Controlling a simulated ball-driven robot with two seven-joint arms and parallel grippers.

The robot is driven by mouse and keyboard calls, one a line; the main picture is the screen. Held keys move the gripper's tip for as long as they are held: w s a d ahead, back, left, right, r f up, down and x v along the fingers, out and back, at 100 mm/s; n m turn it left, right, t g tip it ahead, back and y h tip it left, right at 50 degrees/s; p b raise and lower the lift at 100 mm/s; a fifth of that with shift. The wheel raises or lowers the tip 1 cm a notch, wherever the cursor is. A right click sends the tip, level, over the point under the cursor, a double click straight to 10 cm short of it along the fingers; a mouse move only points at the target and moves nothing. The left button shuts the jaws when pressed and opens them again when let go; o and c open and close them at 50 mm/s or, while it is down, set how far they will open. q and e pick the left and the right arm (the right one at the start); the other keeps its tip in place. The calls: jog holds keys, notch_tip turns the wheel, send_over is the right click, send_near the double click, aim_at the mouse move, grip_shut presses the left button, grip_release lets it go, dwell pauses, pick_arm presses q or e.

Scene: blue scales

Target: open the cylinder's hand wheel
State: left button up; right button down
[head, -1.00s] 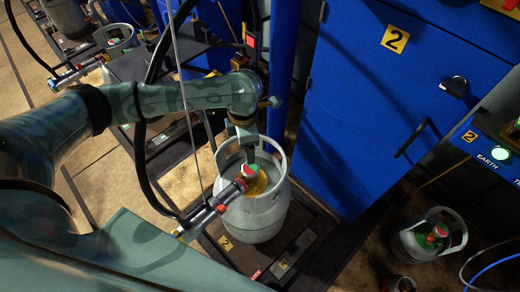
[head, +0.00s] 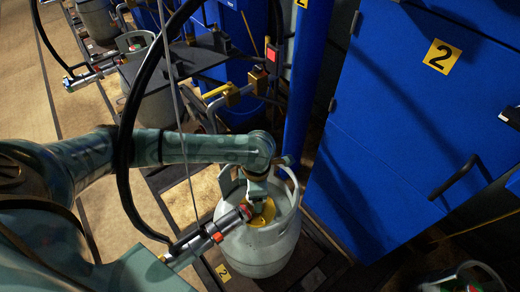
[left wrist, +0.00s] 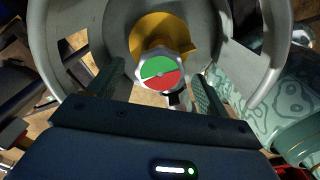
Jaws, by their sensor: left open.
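The grey gas cylinder (head: 262,250) stands upright on a dark platform, with a collar around its top and a yellow part (head: 263,212) at its valve. In the left wrist view, the hand wheel (left wrist: 159,68) shows a face half green and half red, inside the grey collar (left wrist: 225,35). My left gripper (head: 257,200) points down into the collar. In the left wrist view, its open fingers (left wrist: 158,80) stand on either side of the wheel; contact cannot be told. In the head view the wheel is mostly hidden by the gripper. My right gripper is not in view.
A hose with a red-and-black connector (head: 230,222) meets the cylinder's valve from the left. A blue cabinet (head: 400,140) marked 2 stands close on the right. A blue post (head: 305,90) rises behind the cylinder. Another cylinder (head: 470,278) shows at the lower right.

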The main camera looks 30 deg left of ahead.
pick_arm(q)
jog(key=shift+f, duration=0.35)
jog(key=c, duration=1)
jog(key=shift+r, duration=0.1)
